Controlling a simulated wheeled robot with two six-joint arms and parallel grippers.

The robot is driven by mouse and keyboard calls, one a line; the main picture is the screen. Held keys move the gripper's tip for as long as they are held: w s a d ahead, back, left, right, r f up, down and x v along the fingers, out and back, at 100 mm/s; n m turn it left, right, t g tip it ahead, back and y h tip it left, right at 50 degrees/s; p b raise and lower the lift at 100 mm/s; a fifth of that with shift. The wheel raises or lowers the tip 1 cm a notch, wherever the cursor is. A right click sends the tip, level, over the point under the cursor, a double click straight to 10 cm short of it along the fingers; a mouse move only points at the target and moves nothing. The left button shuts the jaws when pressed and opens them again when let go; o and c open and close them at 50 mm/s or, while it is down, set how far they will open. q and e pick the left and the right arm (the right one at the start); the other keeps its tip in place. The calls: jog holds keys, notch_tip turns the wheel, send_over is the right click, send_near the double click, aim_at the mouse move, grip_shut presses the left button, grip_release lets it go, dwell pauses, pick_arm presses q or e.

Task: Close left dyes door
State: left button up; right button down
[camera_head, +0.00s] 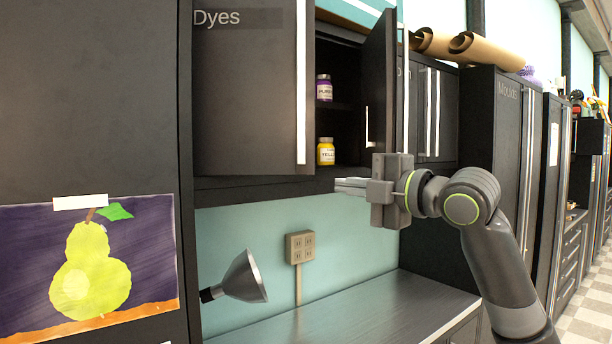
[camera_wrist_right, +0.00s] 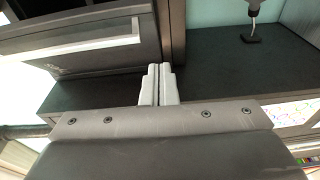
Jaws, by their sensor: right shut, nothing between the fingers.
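The left Dyes door (camera_head: 245,100) is a dark panel with a "Dyes" label and a long pale handle (camera_head: 301,85) along its right edge. It stands open, with the cabinet interior showing to its right. The right door (camera_head: 380,85) is swung wide open. My right gripper (camera_head: 340,185) is shut and empty, with its fingers pointing left just below the cabinet's bottom edge, right of the left door and apart from its handle. In the right wrist view the shut fingers (camera_wrist_right: 158,84) show beside a dark panel with a pale handle (camera_wrist_right: 80,45); I cannot tell which door. My left gripper is out of view.
A purple bottle (camera_head: 324,88) and a yellow bottle (camera_head: 326,152) stand on the cabinet's shelves. Below are a metal lamp (camera_head: 245,278), a wall outlet (camera_head: 300,247) and a bare grey counter (camera_head: 350,312). More dark cabinets (camera_head: 492,150) line the right.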

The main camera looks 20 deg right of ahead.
jog(key=w+d+p+x, duration=0.1)
jog(key=d+p+x, duration=0.1)
jog(key=p+x, duration=0.6)
jog(key=x, duration=0.4)
jog(key=shift+w+a+r, duration=0.25)
jog(key=shift+w, duration=0.05)
